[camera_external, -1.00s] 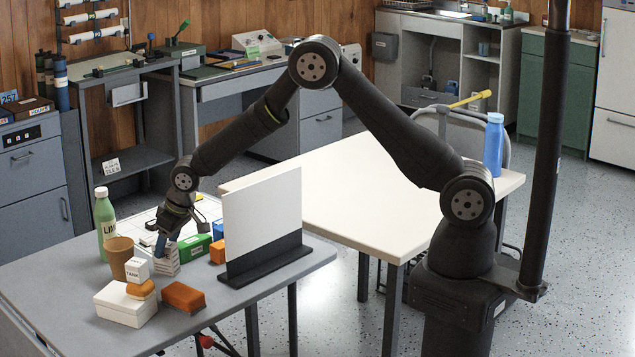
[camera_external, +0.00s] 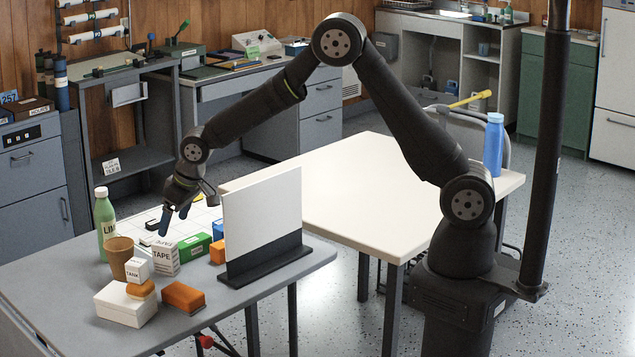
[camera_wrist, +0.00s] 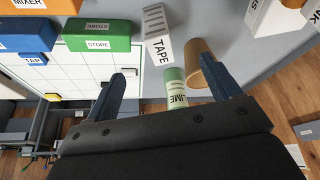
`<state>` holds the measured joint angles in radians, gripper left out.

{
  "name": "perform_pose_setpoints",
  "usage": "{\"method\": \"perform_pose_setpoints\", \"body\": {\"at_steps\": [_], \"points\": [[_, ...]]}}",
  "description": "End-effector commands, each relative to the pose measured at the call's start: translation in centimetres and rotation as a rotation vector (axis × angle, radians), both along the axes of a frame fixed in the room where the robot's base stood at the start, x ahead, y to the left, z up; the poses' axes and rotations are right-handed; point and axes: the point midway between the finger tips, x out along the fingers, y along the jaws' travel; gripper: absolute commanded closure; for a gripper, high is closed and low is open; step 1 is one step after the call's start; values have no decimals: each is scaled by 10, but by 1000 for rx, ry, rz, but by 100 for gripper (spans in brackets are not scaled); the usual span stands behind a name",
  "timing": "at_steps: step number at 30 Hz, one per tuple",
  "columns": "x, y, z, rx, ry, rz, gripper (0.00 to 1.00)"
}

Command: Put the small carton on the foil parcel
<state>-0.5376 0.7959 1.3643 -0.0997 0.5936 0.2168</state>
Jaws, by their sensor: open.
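No thing is clearly recognisable as the foil parcel. My gripper (camera_external: 173,220) is open and empty above the TAPE carton, apart from it. Both spread fingers show in the wrist view (camera_wrist: 172,72).
A tan cup (camera_external: 119,257) and green bottle (camera_external: 105,225) stand left of the carton. A white box (camera_external: 125,304), orange block (camera_external: 183,297) and green STORE box (camera_external: 194,248) surround it. A white upright panel (camera_external: 262,215) on a dark foot stands right.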

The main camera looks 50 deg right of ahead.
Motion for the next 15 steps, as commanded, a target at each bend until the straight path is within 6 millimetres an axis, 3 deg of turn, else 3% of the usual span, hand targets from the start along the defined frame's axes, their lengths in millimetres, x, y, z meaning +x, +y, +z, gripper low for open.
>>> {"method": "perform_pose_setpoints", "body": {"at_steps": [7,15], "points": [[3,10,1,7,42,-108,18],[11,37,11,1,140,-553,18]]}}
